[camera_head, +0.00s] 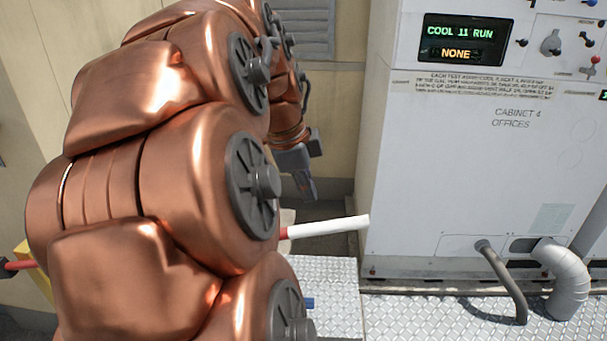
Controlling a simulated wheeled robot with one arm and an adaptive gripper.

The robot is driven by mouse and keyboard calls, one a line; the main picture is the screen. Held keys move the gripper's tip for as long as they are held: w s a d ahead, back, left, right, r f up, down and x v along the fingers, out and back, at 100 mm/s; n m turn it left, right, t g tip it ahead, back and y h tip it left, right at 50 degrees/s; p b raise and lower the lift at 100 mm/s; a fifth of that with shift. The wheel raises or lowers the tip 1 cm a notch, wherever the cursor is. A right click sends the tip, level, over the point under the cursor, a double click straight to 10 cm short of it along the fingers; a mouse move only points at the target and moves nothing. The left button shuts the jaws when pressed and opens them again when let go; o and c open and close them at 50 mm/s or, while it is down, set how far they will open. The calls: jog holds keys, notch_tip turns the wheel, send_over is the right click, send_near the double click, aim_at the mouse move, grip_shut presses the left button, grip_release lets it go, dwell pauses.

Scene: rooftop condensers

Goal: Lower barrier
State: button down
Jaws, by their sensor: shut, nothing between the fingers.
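The barrier (328,227) shows as a white bar with a red section, standing out to the right from behind my copper arm. Its white end is close to the left edge of the cabinet in the picture; I cannot tell if they touch. A red piece at the far left edge may be part of the same bar; my arm hides the middle. My gripper (308,188) is shut and empty, pointing down a little above the bar in the picture, apart from it.
A white cabinet (480,180) with a display reading "COOL 11 RUN" and "NONE" fills the right. Grey pipes (566,280) leave its base. Metal tread-plate flooring (420,318) lies in front. A louvred vent (303,32) is on the beige wall behind. My arm blocks much of the left.

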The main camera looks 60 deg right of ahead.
aim_at(320, 226)
jog(key=shift+p+x, duration=1.4)
jog(key=shift+x, duration=2.75)
jog(key=shift+f, duration=0.1)
